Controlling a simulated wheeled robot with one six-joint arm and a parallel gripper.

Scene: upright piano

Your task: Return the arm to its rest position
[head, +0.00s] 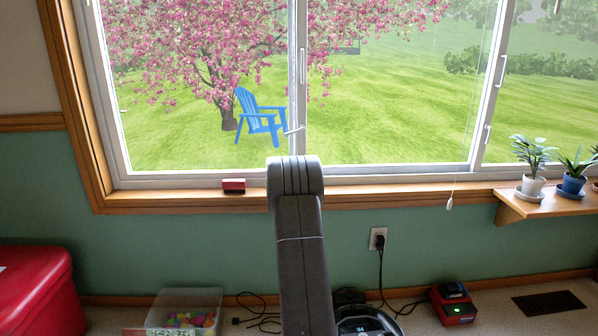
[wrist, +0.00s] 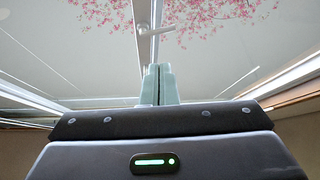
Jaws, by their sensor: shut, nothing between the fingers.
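My arm stands up in the middle of the head view, in front of the window (head: 400,120). My gripper is hidden behind the arm in that view. In the wrist view my gripper (wrist: 157,72) shows at the center with its two pale green fingers together and nothing between them. It points up toward the window frame and the white window handle (wrist: 155,31). I cannot tell how far apart the fingertips and the handle are.
A small red block (head: 234,186) sits on the windowsill. Below are a red chest (head: 40,290), a clear bin (head: 183,312) of colorful pieces, a red charger (head: 453,303) and cords by an outlet (head: 378,238).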

